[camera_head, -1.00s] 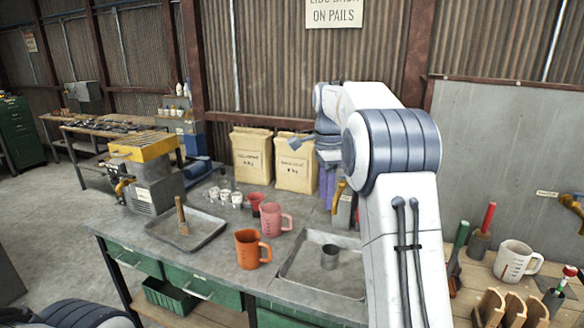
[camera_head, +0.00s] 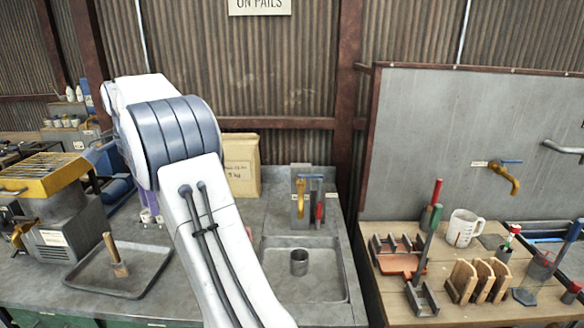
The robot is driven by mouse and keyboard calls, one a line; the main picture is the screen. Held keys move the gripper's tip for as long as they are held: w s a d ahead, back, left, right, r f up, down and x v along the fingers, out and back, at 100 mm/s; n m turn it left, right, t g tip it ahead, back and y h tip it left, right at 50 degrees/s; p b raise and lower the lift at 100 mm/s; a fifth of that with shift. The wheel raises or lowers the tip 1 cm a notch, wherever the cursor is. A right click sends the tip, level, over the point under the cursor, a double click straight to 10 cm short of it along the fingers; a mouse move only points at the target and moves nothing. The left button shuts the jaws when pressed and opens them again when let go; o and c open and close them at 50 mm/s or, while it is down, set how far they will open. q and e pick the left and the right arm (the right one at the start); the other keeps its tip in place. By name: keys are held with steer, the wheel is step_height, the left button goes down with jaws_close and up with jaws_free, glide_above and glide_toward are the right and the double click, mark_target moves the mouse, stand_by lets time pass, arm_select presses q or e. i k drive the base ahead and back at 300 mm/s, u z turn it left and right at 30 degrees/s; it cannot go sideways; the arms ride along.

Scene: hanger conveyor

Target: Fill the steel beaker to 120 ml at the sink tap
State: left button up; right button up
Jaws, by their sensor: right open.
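The steel beaker (camera_head: 299,263), a small grey cup, stands upright in the shallow sink basin (camera_head: 335,288); its fill level cannot be made out. A brass tap (camera_head: 301,197) with a grey-blue top is at the back of the sink, behind the beaker and apart from it. My right arm rises from the bottom and bends left at its large joint. My right gripper (camera_head: 97,154) is open, at the left, far from the beaker and partly hidden by the arm. My left gripper is not in view.
A second brass tap (camera_head: 504,177) is on the grey wall panel at right. Below it, a wooden table holds a white measuring jug (camera_head: 463,228), tools and racks. A paper sack (camera_head: 241,164) stands behind my arm. A tray (camera_head: 140,277) lies at left. My arm hides the bench middle.

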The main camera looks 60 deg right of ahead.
mark_target(301, 177)
steer(key=z, duration=0.2)
steer(key=i, duration=0.65)
steer(key=z, duration=0.95)
steer(key=i, duration=0.45)
steer(key=z, duration=0.4)
